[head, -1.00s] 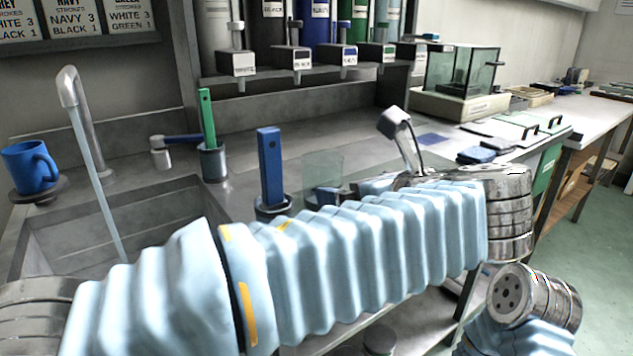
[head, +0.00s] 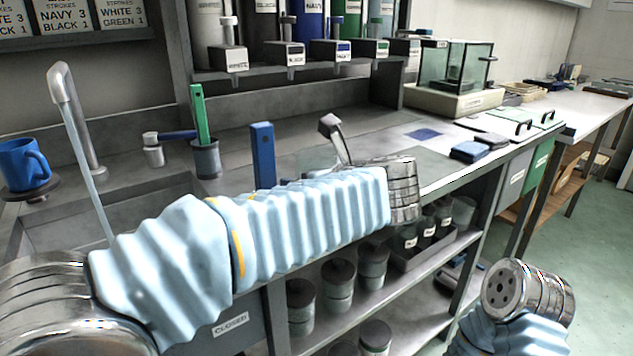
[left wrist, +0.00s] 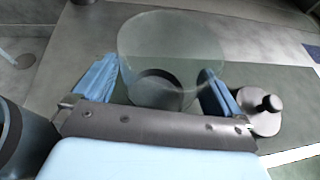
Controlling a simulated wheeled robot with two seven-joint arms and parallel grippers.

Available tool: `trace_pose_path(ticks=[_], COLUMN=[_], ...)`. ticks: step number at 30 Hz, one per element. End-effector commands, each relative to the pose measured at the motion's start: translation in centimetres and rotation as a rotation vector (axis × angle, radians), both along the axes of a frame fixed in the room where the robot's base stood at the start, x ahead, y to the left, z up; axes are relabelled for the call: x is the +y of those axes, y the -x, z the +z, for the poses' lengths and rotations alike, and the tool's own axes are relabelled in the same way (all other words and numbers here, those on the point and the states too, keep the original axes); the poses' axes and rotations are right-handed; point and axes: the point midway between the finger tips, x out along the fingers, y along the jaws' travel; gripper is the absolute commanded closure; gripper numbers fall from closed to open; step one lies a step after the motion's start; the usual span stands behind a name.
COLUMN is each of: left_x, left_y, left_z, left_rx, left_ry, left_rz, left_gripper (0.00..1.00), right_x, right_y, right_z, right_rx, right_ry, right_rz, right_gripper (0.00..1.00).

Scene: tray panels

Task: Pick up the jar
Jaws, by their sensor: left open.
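The jar (left wrist: 172,42) is clear glass with a wide round mouth. In the left wrist view it stands on the grey worktop, and a dark round patch shows at its base. My left gripper (left wrist: 158,82) is open, with one blue finger on each side of the jar. I cannot tell whether either finger touches the glass. My right gripper is not in view; only part of that arm shows at lower right.
A metal piece with a dark knob (left wrist: 264,115) stands close beside the right finger. A holder with a blue-handled tool (head: 263,155) and a cup with a green-handled tool (head: 206,158) stand left of the jar. Beyond are a blue mug (head: 22,165), tap (head: 72,105) and glass tank (head: 455,68).

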Motion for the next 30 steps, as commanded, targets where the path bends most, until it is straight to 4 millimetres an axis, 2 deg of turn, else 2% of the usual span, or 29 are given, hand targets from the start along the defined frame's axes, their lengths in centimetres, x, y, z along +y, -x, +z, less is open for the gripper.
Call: trace_pose_path(ticks=[1, 2, 13, 20, 23, 27, 30], left_x=[0.0, 0.0, 0.0, 0.0, 0.0, 0.0, -0.4], left_y=[0.0, 0.0, 0.0, 0.0, 0.0, 0.0, 2.0], left_z=[0.0, 0.0, 0.0, 0.2, 0.9, 3.6, 5.8], left_rx=[0.000, 0.000, 0.000, 0.000, -0.002, -0.003, -0.005], left_ry=[0.000, 0.000, 0.000, 0.001, 0.002, 0.005, 0.005], left_rz=[0.000, 0.000, 0.001, 0.000, 0.001, 0.002, -0.002], left_gripper=[0.00, 0.05, 0.61, 0.62, 0.62, 0.62, 0.62], right_x=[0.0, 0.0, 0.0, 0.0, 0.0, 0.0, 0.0], right_y=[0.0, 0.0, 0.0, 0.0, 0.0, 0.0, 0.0], right_z=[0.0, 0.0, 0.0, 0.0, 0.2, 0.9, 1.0], right_rx=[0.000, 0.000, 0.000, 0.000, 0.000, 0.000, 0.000], right_ry=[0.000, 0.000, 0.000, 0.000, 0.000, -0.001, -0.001], right_rz=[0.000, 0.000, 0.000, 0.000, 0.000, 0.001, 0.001], right_gripper=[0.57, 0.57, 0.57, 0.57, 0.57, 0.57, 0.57])
